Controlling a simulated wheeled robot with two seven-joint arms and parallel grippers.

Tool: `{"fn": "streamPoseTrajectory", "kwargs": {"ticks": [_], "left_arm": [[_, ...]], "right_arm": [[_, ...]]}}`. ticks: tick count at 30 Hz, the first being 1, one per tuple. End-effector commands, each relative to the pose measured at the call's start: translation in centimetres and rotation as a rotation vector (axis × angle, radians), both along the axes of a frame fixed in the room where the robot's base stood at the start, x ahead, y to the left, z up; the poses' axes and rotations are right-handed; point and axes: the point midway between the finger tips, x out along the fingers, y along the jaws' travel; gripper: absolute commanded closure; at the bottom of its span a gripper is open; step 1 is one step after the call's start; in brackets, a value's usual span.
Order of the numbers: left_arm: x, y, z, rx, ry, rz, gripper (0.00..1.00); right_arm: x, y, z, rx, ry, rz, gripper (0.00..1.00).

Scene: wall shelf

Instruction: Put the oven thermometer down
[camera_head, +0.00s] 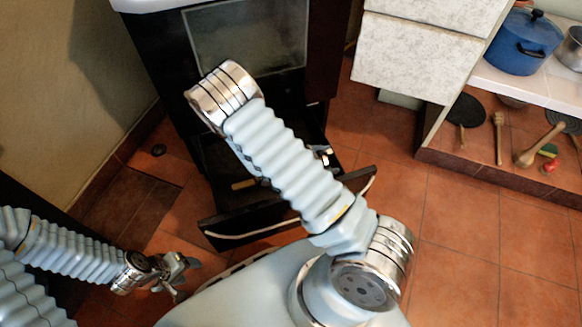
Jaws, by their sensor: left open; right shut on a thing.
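My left gripper (176,272) is open and empty at the lower left, above the tiled floor. My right arm reaches across the middle of the view over the open drawer of the dark oven. Only a small silver and dark part of my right gripper (325,156) seems to show past the arm, at the drawer's right side. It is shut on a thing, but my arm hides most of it. I cannot make out the oven thermometer clearly.
The dark oven (190,65) has its drawer front (220,232) pulled out, with a small tan piece (243,184) inside. White cabinet drawers (410,55) stand to the right. A blue pot (522,42) sits on a tiled shelf. The floor (470,240) at lower right is clear.

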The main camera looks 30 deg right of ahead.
Motion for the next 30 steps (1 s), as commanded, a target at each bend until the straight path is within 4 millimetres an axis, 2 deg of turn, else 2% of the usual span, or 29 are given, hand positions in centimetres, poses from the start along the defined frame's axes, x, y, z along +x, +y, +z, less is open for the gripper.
{"fn": "streamPoseTrajectory", "kwargs": {"ticks": [7,14,19,30], "left_arm": [[-0.1,-0.1,-1.2,-0.002,0.002,-0.002,0.43],[-0.1,-0.2,-1.7,-0.005,0.004,-0.003,0.43],[-0.1,-0.2,-2.3,-0.006,0.005,-0.004,0.43],[-0.1,-0.3,-2.6,-0.006,0.004,-0.004,0.43]], "right_arm": [[0.0,0.0,-4.6,-0.001,0.003,0.004,0.63],[0.1,0.0,-6.9,0.0,0.0,0.003,0.63],[0.1,0.0,-9.5,0.001,0.0,0.006,0.63],[0.1,0.0,-10.2,0.002,-0.001,0.005,0.63]]}}
